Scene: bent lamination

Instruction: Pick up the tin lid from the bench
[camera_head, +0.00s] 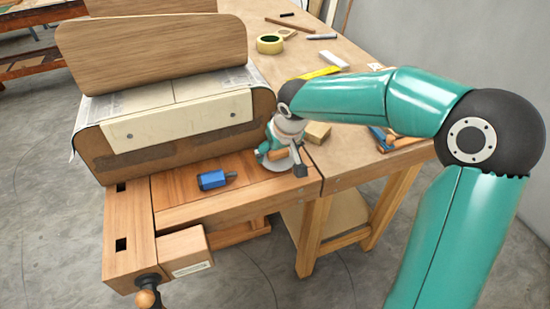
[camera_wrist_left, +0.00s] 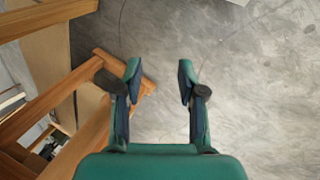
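A pale, round, flat piece that looks like the tin lid (camera_head: 281,165) lies on the wooden bench (camera_head: 185,204), near its right edge. My right gripper (camera_head: 285,160) is directly above it and covers part of it in the head view. I cannot tell whether its fingers touch the lid, or whether they are open or shut. My left gripper (camera_wrist_left: 159,78) shows in the left wrist view with its two fingers apart and nothing between them. It is over the grey floor, beside wooden bench legs. It is outside the head view.
A blue tool (camera_head: 216,179) lies on the bench left of the lid. A curved form with a wood sheet (camera_head: 155,50) stands behind. A wooden block (camera_head: 317,132), a tape roll (camera_head: 270,43) and a yellow rule (camera_head: 320,72) lie on the side table. A vise (camera_head: 183,253) juts out in front.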

